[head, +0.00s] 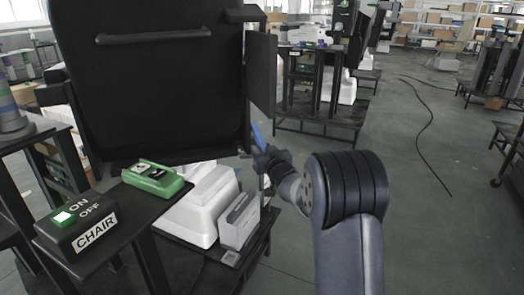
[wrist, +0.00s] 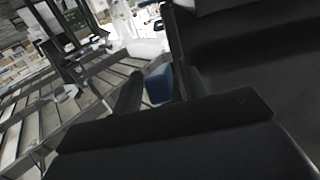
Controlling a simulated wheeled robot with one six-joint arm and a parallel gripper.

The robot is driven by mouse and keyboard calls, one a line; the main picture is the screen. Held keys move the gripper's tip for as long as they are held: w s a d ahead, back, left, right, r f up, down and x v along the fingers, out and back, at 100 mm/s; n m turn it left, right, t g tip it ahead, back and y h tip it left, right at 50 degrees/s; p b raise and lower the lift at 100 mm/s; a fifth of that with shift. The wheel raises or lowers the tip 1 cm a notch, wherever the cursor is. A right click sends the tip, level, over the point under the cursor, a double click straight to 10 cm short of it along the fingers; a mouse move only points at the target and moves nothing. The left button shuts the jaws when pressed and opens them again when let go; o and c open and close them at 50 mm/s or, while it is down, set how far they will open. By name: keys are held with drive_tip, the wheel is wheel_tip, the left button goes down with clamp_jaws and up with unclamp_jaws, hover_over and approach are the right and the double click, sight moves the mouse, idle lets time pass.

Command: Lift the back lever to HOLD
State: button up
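A blue lever (head: 257,133) shows in the head view beside the lower right edge of a large black panel (head: 170,85), which looks like a chair back. It tilts up to the left. My gripper (head: 264,158) is right at its lower end. In the wrist view the two dark fingers (wrist: 152,85) stand apart. A blue piece (wrist: 159,84), apparently the lever, fills the space between them. I cannot tell whether the fingers press on it. The lever's lower end is hidden by the gripper, and no HOLD mark can be read.
A black box marked ON, OFF and CHAIR (head: 78,226) and a green switch box (head: 152,178) are on stands at the left. A white base (head: 200,200) and a grey box (head: 239,222) are below the panel. Floor at the right is open, with a cable (head: 431,128).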

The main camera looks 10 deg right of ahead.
drive_tip(key=shift+w+a, duration=0.1)
drive_tip(key=shift+w, duration=0.45)
drive_tip(key=shift+c, duration=0.2)
clamp_jaws()
